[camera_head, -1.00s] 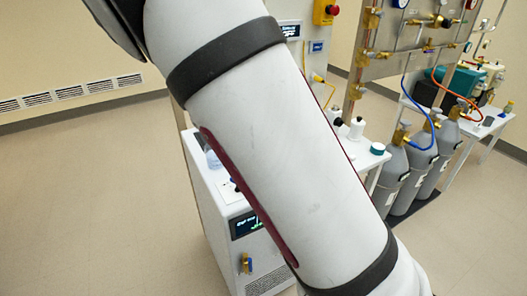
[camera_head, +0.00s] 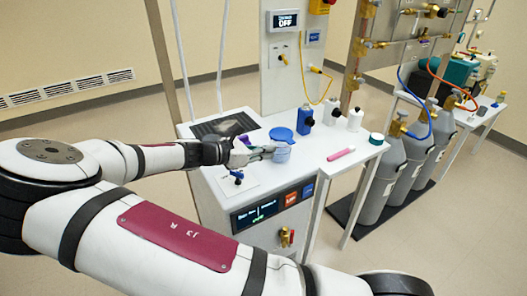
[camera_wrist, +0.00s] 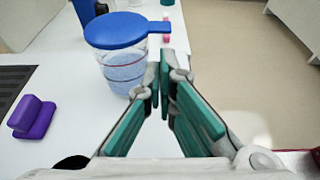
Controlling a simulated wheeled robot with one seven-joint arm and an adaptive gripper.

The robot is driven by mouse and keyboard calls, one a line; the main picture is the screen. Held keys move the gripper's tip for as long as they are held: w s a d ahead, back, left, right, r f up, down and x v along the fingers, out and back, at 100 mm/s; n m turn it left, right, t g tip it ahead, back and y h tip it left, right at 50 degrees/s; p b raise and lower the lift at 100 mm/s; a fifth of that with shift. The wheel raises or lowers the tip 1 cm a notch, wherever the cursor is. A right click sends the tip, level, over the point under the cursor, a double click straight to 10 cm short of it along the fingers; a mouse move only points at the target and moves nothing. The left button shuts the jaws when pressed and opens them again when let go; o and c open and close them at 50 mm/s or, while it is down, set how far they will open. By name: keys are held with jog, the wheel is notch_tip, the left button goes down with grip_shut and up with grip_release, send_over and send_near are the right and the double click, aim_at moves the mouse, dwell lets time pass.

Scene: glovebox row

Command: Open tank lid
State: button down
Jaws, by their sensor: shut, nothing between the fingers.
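The tank is a clear jar (camera_wrist: 123,70) holding blue liquid. It stands upright on the white bench and also shows in the head view (camera_head: 283,154). Its round blue lid (camera_wrist: 112,30) lies across its top, with a tab sticking out to the right in the wrist view. The lid also shows in the head view (camera_head: 281,134). My gripper (camera_wrist: 163,78) is shut and empty. In the wrist view its fingertips are beside the jar's right side, below the lid's tab; I cannot tell whether they touch. In the head view my gripper (camera_head: 268,151) reaches the jar from the left.
A purple block (camera_wrist: 33,117) lies on the white bench (camera_head: 315,168). Behind the jar stand a blue bottle (camera_head: 305,119) and white bottles (camera_head: 355,119). A pink stick (camera_head: 341,155) lies to the right. Grey gas cylinders (camera_head: 384,186) stand beside the bench.

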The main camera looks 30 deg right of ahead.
aim_at(283, 136)
jog(key=x, duration=0.6)
jog(key=shift+d+f, duration=0.1)
jog(key=shift+d, duration=0.1)
